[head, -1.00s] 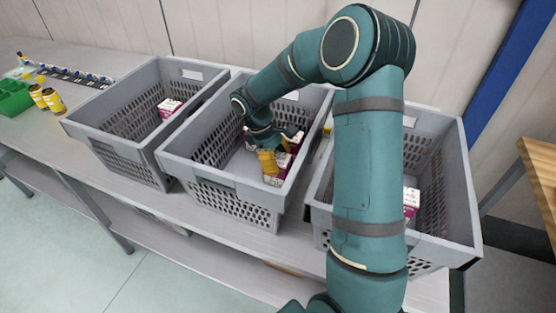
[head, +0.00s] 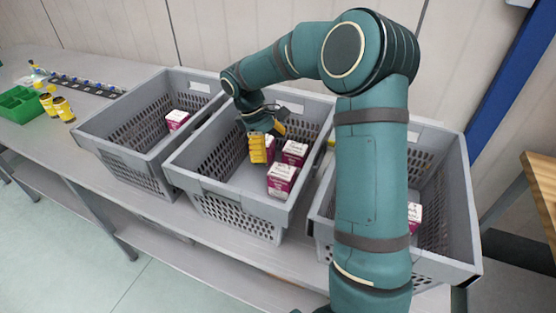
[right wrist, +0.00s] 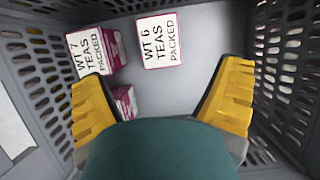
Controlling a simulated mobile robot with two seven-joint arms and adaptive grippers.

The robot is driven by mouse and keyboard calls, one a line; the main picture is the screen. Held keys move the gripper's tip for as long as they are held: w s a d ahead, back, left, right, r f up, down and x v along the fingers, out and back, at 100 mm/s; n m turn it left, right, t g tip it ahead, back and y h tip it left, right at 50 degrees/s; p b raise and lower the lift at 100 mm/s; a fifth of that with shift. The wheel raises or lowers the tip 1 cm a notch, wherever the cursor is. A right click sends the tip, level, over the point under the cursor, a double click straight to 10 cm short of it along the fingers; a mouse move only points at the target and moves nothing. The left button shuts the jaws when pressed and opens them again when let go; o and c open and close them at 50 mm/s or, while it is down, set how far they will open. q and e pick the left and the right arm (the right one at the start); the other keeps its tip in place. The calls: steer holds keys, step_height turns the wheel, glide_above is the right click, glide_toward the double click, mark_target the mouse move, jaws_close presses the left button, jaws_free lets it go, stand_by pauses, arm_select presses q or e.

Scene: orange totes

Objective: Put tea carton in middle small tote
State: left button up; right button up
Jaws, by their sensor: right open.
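The middle small tote (head: 205,187) is a grey crate with slotted walls. Inside it stand white and magenta tea cartons: one near the front (head: 282,180), one behind it (head: 295,153), and one partly hidden by my gripper (head: 270,144). My right gripper (head: 268,140) hangs inside the tote, above and left of the cartons, its yellow fingers apart and empty. In the right wrist view the open fingers (right wrist: 160,105) show three cartons: "WT 6 TEAS PACKED" (right wrist: 160,40), "WT 7 TEAS PACKED" (right wrist: 96,48) and one partly covered (right wrist: 124,101). My left gripper is not in view.
A left grey tote (head: 118,160) holds one carton (head: 177,119). A right grey tote (head: 455,262) holds another carton (head: 414,216), partly behind my arm. A green bin (head: 20,103) and yellow bottles (head: 63,108) stand at the table's far left.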

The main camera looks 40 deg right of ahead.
steer(key=shift+v, duration=1.65)
steer(key=shift+p, duration=0.3)
